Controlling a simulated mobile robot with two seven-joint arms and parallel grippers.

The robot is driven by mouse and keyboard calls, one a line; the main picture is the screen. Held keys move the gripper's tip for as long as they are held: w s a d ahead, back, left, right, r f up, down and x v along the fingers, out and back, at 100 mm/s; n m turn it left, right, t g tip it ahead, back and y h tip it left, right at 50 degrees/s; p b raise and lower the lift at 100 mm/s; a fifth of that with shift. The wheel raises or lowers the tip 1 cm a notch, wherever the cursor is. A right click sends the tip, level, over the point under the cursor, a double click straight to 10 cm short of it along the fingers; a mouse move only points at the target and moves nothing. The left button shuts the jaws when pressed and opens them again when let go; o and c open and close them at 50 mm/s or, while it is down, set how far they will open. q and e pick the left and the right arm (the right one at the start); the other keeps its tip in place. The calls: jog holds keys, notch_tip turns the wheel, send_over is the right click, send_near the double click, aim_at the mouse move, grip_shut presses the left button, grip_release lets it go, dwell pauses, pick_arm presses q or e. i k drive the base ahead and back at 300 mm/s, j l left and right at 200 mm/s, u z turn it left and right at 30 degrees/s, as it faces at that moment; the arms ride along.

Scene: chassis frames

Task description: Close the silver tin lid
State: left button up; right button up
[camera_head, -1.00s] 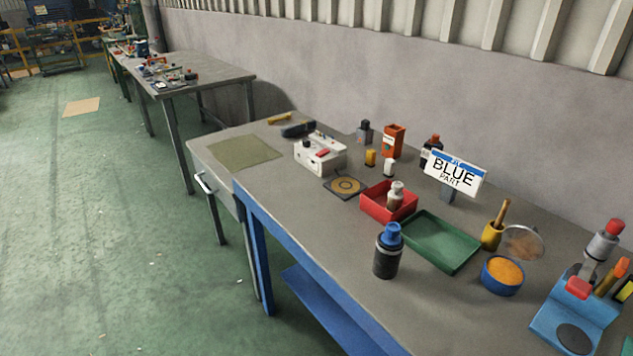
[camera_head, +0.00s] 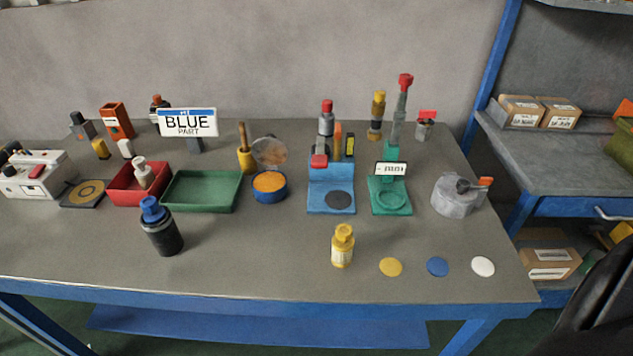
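A round blue tin (camera_head: 269,187) with orange contents stands open on the workbench. A round silvery, partly see-through lid (camera_head: 269,151) stands raised at its back edge, tilted up; I cannot tell if it is hinged to the tin. Farther right is a round grey container (camera_head: 457,195) with a dark fitting and a small orange-red part on top. I cannot tell whether this is a tin or how its top sits.
A green tray (camera_head: 201,191) and red tray (camera_head: 138,184) lie left of the blue tin. A yellow-handled tool in a holder (camera_head: 245,158) stands close beside the lid. A blue stand (camera_head: 331,190) is to the right. A yellow bottle (camera_head: 342,246) stands in front; bench space before the tin is clear.

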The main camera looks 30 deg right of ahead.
aim_at(268, 150)
jog(key=z, duration=0.65)
